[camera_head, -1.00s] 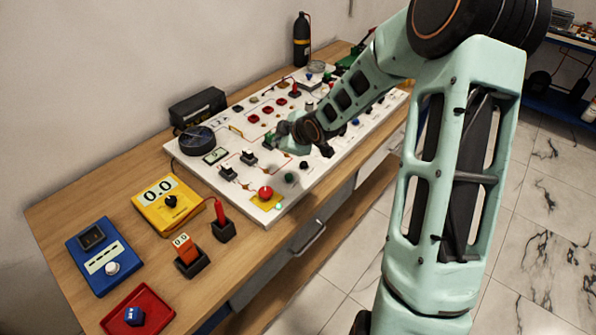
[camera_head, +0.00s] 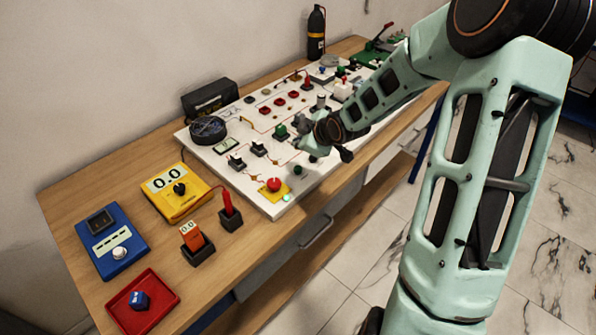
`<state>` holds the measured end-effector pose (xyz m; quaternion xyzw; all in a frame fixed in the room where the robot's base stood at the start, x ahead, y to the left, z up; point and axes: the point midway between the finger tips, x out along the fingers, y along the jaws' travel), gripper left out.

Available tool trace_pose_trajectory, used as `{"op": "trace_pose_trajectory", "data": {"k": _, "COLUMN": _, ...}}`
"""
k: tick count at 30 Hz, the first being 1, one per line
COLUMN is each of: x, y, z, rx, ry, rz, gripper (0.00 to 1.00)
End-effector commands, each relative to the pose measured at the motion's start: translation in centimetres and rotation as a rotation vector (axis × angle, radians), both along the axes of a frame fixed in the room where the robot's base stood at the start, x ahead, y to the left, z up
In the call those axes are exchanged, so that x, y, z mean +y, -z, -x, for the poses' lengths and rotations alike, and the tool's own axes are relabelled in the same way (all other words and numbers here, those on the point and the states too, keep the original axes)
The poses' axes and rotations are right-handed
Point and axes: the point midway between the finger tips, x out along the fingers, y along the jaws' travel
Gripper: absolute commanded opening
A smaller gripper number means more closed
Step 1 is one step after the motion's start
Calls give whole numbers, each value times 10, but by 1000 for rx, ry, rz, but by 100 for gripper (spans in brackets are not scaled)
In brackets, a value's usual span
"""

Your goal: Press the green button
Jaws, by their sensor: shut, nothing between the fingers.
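A small dark green button (camera_head: 297,170) sits near the front edge of the white panel (camera_head: 262,205), right of the red mushroom button (camera_head: 274,184). My gripper (camera_head: 311,149) is low over the panel, just behind and to the right of the green button in the picture. The gripper is shut and empty. Its fingertips are hard to make out, and I cannot tell whether they touch the panel. The green button's top shows uncovered. The panel just under my gripper is hidden. A small green lamp (camera_head: 287,198) glows at the panel's near corner.
A green block-like part (camera_head: 281,131) stands left of my wrist, with black switches (camera_head: 258,149) nearby. A yellow meter (camera_head: 175,192), a blue box (camera_head: 112,241), an orange device (camera_head: 194,240) and a red tray (camera_head: 142,303) stand on the bench's left. A black bottle (camera_head: 316,32) stands behind.

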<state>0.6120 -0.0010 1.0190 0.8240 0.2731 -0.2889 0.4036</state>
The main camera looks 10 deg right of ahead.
Motion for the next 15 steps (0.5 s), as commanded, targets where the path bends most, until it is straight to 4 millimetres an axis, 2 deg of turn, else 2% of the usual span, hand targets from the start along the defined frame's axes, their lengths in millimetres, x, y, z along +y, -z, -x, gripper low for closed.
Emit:
{"op": "trace_pose_trajectory", "data": {"k": 1, "x": 0, "y": 13, "z": 0, "rx": 1, "ry": -1, "rz": 0, "gripper": 0}}
{"op": "trace_pose_trajectory", "data": {"k": 6, "x": 0, "y": 36, "z": 0, "rx": 1, "ry": -1, "rz": 0, "gripper": 0}}
{"op": "trace_pose_trajectory", "data": {"k": 15, "x": 0, "y": 67, "z": 0, "rx": 0, "ry": 0, "rz": 0, "gripper": 0}}
